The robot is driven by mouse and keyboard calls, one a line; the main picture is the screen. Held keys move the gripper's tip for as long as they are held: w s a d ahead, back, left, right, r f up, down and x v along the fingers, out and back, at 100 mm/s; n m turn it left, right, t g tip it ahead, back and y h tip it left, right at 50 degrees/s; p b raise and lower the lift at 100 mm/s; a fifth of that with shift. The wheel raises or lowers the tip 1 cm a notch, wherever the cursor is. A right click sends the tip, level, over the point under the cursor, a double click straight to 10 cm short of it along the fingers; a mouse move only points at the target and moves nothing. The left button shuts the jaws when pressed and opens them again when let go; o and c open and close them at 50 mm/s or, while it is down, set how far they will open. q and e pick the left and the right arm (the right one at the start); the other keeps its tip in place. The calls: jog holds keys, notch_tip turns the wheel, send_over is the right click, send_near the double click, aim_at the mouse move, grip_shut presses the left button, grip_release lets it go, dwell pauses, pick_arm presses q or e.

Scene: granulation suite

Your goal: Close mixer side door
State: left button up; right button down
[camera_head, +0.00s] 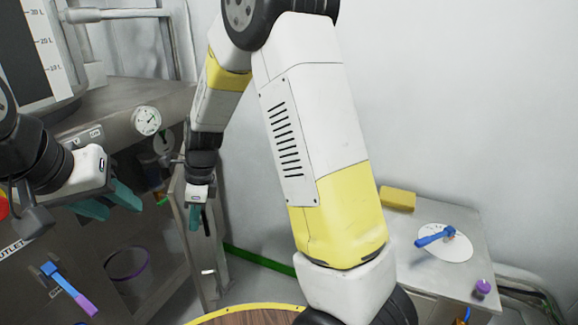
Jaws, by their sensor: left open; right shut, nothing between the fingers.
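The mixer (120,100) is the grey metal machine at the left, with a round dial gauge (146,120) on its front. What looks like its side door (201,255) stands at the machine's right edge, seen nearly edge-on and apparently swung out. My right gripper (198,218) is shut and empty, pointing down in front of the door's upper part; I cannot tell whether it touches. My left gripper (108,204) is open and empty, in front of the machine's face, left of the door. My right arm covers the middle of the view.
A blue and purple handle (68,288) is on the machine's lower front. At the right, a bench (408,262) holds a yellow block (398,199), a white disc (462,252) with a blue tool (436,237), and a purple knob (483,287). A yellow-rimmed round wooden top (250,318) is at the bottom.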

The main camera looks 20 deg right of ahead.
jog(key=w+a+m, duration=0.2)
jog(key=a, duration=0.6)
jog(key=w+a+m+t, duration=0.1)
jog(key=w+a+m, duration=0.1)
jog(key=a, duration=0.6)
jog(key=shift+a, duration=0.25)
